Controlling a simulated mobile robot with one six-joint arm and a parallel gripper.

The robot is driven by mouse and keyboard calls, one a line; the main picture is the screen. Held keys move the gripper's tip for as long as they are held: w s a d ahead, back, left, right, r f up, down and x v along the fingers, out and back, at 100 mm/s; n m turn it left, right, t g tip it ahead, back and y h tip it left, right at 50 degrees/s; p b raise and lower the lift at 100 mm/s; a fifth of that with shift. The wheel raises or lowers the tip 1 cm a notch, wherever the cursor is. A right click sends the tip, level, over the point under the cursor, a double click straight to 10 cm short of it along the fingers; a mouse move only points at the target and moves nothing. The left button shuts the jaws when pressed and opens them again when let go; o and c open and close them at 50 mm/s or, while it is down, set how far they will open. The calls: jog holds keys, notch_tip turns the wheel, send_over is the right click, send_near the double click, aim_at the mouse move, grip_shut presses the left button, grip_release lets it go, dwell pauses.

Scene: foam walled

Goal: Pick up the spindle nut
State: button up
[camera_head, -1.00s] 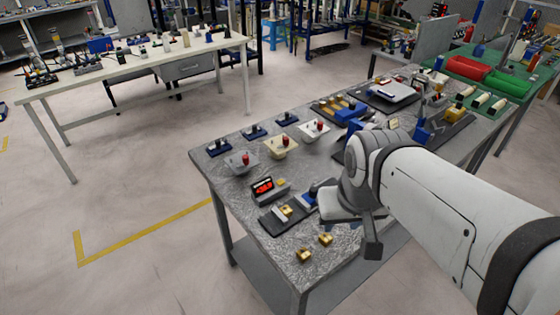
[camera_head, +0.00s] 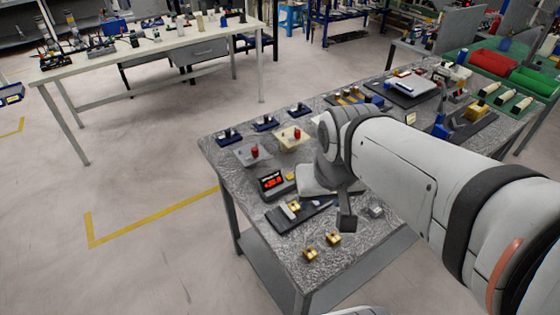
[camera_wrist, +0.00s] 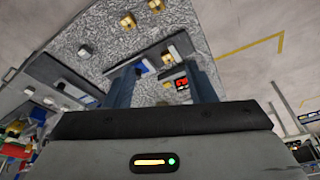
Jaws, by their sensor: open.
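Two small brass blocks lie on the grey speckled table near its front edge, a left one (camera_head: 310,254) and a right one (camera_head: 334,238). They also show at the top of the wrist view, one (camera_wrist: 155,5) at the frame edge and one (camera_wrist: 128,22). A third brass piece (camera_head: 293,206) sits on a dark flat fixture (camera_head: 312,217). I cannot tell which is the spindle nut. My gripper (camera_wrist: 162,72) is open, its two dark fingers apart with nothing held between them.
A red-lit display box (camera_head: 271,184) stands behind the fixture. A small grey block (camera_head: 376,211) lies right of my wrist. Grey and cream trays with red knobs (camera_head: 254,152) and several blue holders (camera_head: 265,124) stand farther back. Bare table surrounds the two front brass blocks.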

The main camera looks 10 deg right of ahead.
jog(key=w+f+m, duration=0.1)
jog(key=w+m, duration=0.1)
jog(key=w, duration=0.1)
jog(key=w+f+m+g, duration=0.1)
jog(key=w+f+m, duration=0.1)
jog(key=w, duration=0.1)
jog(key=w+f+m, duration=0.1)
jog(key=w+m, duration=0.1)
jog(key=shift+w+a+f+g, duration=0.3)
jog(key=shift+w, duration=0.1)
jog(key=m+g, duration=0.2)
jog(key=m, duration=0.4)
send_over(294, 206)
notch_tip(294, 206, down, 9)
jog(key=shift+s+r+p, duration=0.1)
jog(key=shift+s+p, duration=0.05)
jog(key=shift+p, duration=0.2)
jog(key=shift+w+a+f+m, duration=0.1)
jog(key=shift+w+f+m, duration=0.1)
jog(key=shift+f+m, duration=0.4)
jog(key=shift+f+p, duration=0.75)
jog(key=shift+f, duration=2.95)
grip_shut()
jog(key=shift+r, duration=0.1)
